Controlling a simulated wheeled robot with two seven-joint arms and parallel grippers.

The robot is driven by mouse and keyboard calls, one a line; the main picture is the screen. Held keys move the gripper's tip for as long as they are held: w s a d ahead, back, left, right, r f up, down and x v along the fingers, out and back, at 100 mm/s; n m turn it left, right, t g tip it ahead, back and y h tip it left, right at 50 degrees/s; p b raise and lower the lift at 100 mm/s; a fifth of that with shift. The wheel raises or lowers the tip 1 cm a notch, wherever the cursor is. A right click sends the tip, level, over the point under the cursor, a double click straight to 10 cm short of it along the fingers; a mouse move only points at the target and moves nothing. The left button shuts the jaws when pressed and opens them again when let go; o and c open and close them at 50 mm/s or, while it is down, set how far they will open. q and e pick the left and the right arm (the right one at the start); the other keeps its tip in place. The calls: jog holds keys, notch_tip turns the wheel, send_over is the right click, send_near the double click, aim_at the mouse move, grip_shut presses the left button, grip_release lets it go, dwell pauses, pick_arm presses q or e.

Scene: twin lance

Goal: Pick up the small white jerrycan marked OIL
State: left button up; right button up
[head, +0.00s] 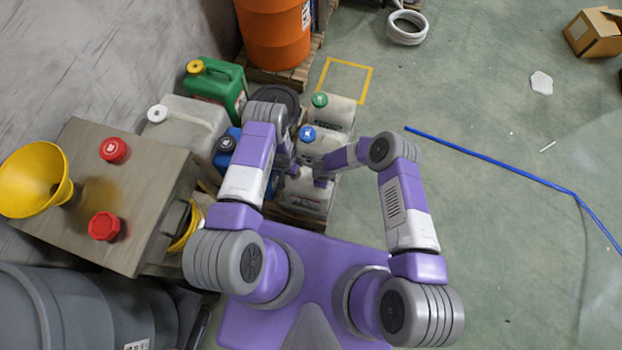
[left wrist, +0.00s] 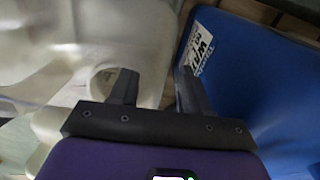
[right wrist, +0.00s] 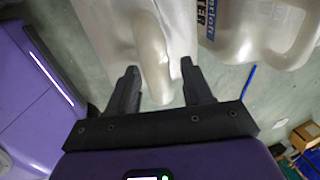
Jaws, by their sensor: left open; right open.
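Three small white jerrycans stand in a row: one with a green cap (head: 335,112), one with a blue cap (head: 318,146), and the nearest (head: 308,200), partly hidden by my arms. I cannot read OIL on any of them. In the right wrist view, my right gripper (right wrist: 158,88) is open, with a pale can's handle (right wrist: 150,55) between its fingers. A can lettered "TER" (right wrist: 255,30) is beside it. In the left wrist view, my left gripper (left wrist: 155,88) is open between a whitish can (left wrist: 85,50) and a blue can (left wrist: 245,80).
A green can (head: 222,88), a grey can (head: 190,125) and the blue can stand left of the row. A box with red knobs and a yellow funnel (head: 35,180) is further left. An orange drum (head: 272,35) stands behind.

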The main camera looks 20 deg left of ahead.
pick_arm(q)
grip_shut()
pick_arm(e)
grip_shut()
pick_arm(q)
jog(key=shift+r, duration=0.1)
pick_arm(e)
jog(key=shift+w+r, duration=0.1)
jog(key=shift+r, duration=0.05)
